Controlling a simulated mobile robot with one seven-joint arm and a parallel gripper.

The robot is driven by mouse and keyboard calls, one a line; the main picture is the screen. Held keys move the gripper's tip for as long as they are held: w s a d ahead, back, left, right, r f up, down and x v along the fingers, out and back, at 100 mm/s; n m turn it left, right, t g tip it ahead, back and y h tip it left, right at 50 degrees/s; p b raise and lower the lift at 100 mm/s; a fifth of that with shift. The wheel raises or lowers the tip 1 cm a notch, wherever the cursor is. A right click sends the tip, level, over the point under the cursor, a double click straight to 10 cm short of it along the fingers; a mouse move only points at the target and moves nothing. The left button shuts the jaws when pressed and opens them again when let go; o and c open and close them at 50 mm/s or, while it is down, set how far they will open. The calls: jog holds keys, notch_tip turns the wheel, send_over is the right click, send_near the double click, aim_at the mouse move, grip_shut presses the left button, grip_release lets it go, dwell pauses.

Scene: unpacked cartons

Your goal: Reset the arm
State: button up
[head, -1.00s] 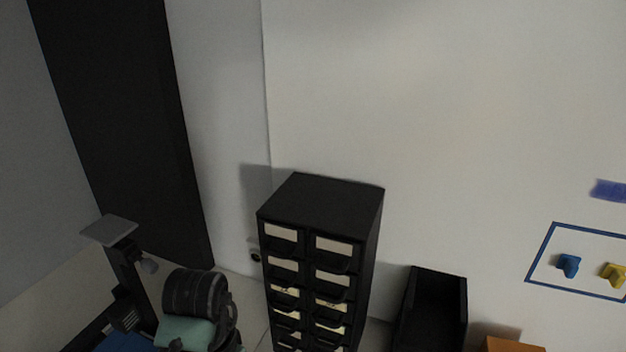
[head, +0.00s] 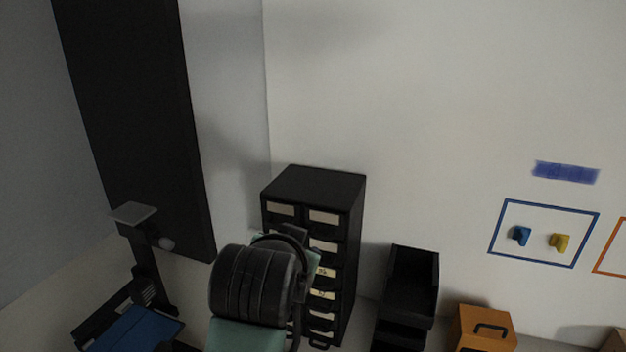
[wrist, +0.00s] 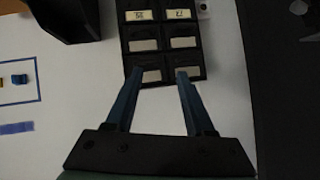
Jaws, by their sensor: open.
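My gripper (wrist: 159,73) shows in the wrist view with its two blue-grey fingers spread apart and nothing between them. In that view the fingertips overlap the front of a black drawer cabinet (wrist: 158,30) with pale labels; I cannot tell how far away it is. In the head view my arm, a dark ribbed joint with a teal link, covers part of the cabinet (head: 313,186). My fingers are not clearly visible there.
Black open bins (head: 412,280) stand right of the cabinet, then an orange case (head: 485,327) with a dark handle. Blue and yellow hooks (head: 520,236) sit in a blue wall frame. A blue-topped stand (head: 130,330) is at lower left.

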jog(key=s+d+r+t, duration=0.1)
jog(key=d+r+t, duration=0.15)
jog(key=r, duration=0.45)
jog(key=s+d+r+t, duration=0.1)
jog(key=r+t, duration=0.2)
jog(key=r, duration=0.3)
jog(key=s+r+n+t+y, duration=0.1)
jog(key=s+r+n+t, duration=0.3)
jog(key=s+r+t, duration=0.6)
jog(key=s+r, duration=0.7)
jog(key=r, duration=0.4)
jog(key=shift+a+r, duration=0.15)
jog(key=shift+a, duration=0.25)
jog(key=shift+d, duration=0.15)
